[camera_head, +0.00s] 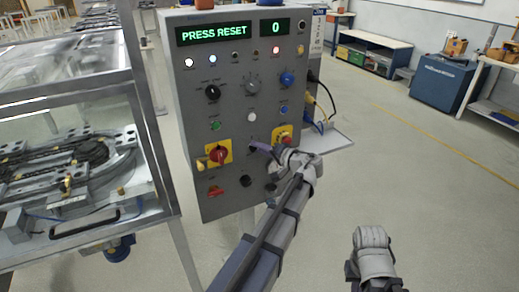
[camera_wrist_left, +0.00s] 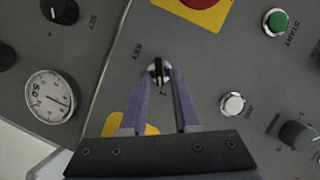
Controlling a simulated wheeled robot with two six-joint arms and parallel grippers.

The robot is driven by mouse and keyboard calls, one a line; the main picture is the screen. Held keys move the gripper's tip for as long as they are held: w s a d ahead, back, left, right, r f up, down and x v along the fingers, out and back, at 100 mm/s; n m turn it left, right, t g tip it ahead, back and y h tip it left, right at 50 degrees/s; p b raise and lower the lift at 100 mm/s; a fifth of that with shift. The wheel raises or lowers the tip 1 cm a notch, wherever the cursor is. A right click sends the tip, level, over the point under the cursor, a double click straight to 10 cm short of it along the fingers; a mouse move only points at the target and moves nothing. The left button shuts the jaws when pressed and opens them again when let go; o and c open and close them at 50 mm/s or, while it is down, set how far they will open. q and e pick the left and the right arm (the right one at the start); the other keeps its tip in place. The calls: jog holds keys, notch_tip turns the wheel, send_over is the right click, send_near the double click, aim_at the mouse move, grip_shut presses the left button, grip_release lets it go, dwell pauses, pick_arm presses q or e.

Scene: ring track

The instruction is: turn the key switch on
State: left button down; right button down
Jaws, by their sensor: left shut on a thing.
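The control panel (camera_head: 236,90) is a grey box with a green display reading PRESS RESET and 0. The key switch (camera_wrist_left: 158,66) is a small round metal lock with a dark key, beside a KEY label in the left wrist view. My left gripper (camera_wrist_left: 160,77) has its purple fingers shut on the key, one on each side. In the head view my left gripper (camera_head: 258,147) is at the panel between the two yellow-backed red controls, and it covers the key switch. My right arm's grey link shows at the lower right, but its gripper does not show.
A white button (camera_wrist_left: 232,104), a green START button (camera_wrist_left: 275,22) and a dial gauge (camera_wrist_left: 50,97) are nearby. A glass-sided machine (camera_head: 70,150) stands left.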

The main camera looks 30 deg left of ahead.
pick_arm(q)
jog(key=c, duration=0.9)
grip_release()
jog(key=shift+c, duration=0.2)
jog(key=p+v, duration=0.1)
jog(key=v, duration=0.7)
jog(key=shift+s+f, duration=0.1)
jog(key=shift+f, duration=0.05)
jog(key=s+d+f+m+g+h+p, duration=0.1)
jog(key=s+d+f+m+h+p, duration=0.1)
jog(key=s+d, duration=0.5)
jog(key=s+d+f+m+g+h+p, duration=0.1)
jog(key=s+d+f+g+h+p, duration=0.1)
jog(key=s+d+f+h, duration=0.3)
jog(key=s+d+f+m+g+h+p, duration=0.2)
jog(key=s+d+f+h, duration=0.2)
jog(key=s+d, duration=0.6)
jog(key=s+h, duration=0.1)
jog(key=h, duration=0.1)
jog(key=shift+s+d+f+m+h+p, duration=0.2)
jog(key=shift+s+d+m+h+p, duration=0.1)
jog(key=shift+s+h+p, duration=0.1)
